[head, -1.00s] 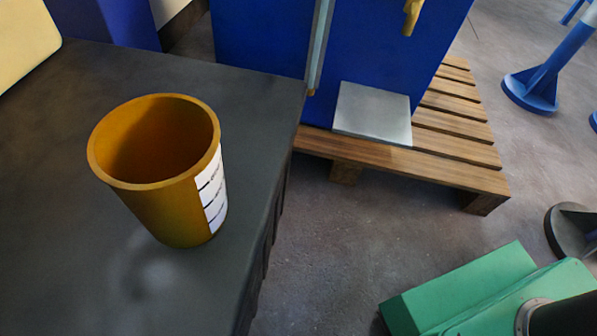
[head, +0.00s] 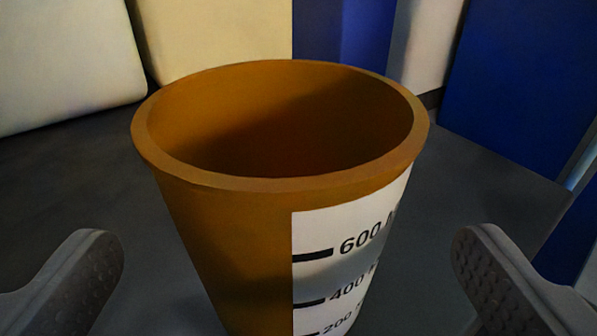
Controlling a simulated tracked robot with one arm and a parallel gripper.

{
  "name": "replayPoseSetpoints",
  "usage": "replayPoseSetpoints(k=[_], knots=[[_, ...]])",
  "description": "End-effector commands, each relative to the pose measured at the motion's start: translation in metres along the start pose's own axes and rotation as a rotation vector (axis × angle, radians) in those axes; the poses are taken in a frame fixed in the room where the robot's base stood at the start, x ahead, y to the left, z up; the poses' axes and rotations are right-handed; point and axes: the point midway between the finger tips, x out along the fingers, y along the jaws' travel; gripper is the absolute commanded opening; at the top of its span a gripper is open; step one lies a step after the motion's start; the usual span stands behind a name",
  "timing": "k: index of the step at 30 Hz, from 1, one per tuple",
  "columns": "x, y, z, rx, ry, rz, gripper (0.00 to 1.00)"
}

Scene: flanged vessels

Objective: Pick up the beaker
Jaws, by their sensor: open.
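The beaker (head: 225,230) is an orange-brown, open-topped cup with a thick rim and a white label marked 600, 400 and 200. It stands upright in the middle of the head view, close to the camera, and looks empty, though its bottom is hidden. My gripper (head: 283,262) is open, with one grey padded finger to the left of the beaker and one to the right. Gaps show between both fingers and the beaker's wall in the picture. The beaker's base is cut off by the lower edge.
The beaker stands on a dark grey tabletop (head: 490,180). Cream-coloured containers (head: 215,40) stand behind it at the back and left. Blue panels (head: 520,80) rise at the back right. Tabletop to the beaker's right is clear.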

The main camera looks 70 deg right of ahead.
Motion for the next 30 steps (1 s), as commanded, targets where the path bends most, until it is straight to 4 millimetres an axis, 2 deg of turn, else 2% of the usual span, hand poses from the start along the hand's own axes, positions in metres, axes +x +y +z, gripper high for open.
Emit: replayPoseSetpoints(k=[3,11,21,28,29,30], knots=[[0.013,0.000,0.000,0.002,0.002,0.001,1.00],[0.026,0.000,-0.001,0.002,0.003,0.001,1.00],[0.069,0.001,-0.004,0.001,0.004,0.003,1.00],[0.070,0.000,-0.005,0.000,0.002,0.001,1.00],[0.070,0.000,-0.005,0.000,0.001,0.001,0.94],[0.070,0.000,-0.005,0.000,0.001,0.001,0.83]])
